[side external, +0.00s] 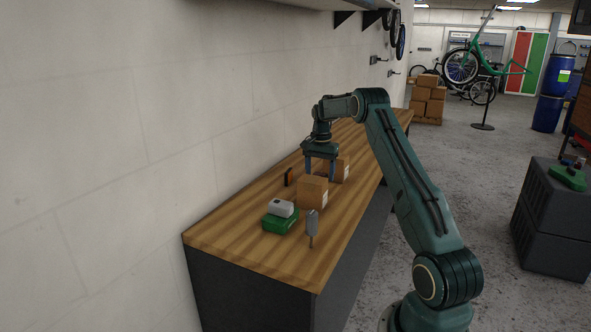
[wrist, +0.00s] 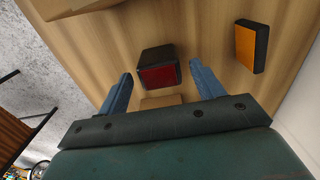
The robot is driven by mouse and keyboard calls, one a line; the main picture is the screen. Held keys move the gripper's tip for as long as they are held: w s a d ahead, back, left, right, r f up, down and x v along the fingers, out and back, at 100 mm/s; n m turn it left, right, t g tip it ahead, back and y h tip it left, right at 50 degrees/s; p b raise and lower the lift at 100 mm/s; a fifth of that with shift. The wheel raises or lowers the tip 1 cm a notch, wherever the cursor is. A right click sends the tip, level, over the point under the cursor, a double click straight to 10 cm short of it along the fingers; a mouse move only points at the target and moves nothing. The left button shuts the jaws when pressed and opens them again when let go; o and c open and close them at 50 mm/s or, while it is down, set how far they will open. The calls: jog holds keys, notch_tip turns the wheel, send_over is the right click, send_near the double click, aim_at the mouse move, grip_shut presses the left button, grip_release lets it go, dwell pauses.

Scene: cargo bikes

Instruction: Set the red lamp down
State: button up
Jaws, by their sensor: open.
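The red lamp (wrist: 160,76), a dark housing with a red lens, shows in the wrist view and appears to rest on the wooden bench top. My gripper (wrist: 160,70) is open, with one blue finger on each side of the lamp and visible gaps between. In the side view my gripper (side external: 320,170) points down over the bench among cardboard boxes. The lamp cannot be made out there; a box and my gripper block that spot.
On the bench (side external: 262,256), a cardboard box (side external: 312,192) stands in front of my gripper and another (side external: 343,166) beside it. An orange block (side external: 288,177) stands to the left. A green case (side external: 279,222) with a white item and a grey tool (side external: 312,222) are nearer the camera.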

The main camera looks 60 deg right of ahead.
aim_at(318, 175)
notch_tip(318, 175, up, 9)
jog(key=shift+f, duration=0.2)
dwell(0.4)
jog(key=s+a+r+n+t, duration=0.1)
jog(key=a+r+n, duration=0.3)
jog(key=a, duration=0.5)
jog(key=a+r+n+t+h, duration=0.1)
jog(key=a+r+n, duration=0.1)
jog(key=a+r, duration=0.55)
jog(key=s+a+r+n, duration=0.1)
jog(key=a+r+n, duration=0.15)
jog(key=a, duration=0.85)
jog(key=s+a+n+t, duration=0.2)
jog(key=s+a+n, duration=0.3)
jog(key=s+a, duration=0.55)
jog(key=s+a+f+n+t+y, duration=0.1)
jog(key=s+a+f+n, duration=0.3)
jog(key=s+a, duration=0.4)
jog(key=shift+s+f+t, duration=0.3)
jog(key=shift+s+f, duration=0.5)
jog(key=shift+s, duration=0.05)
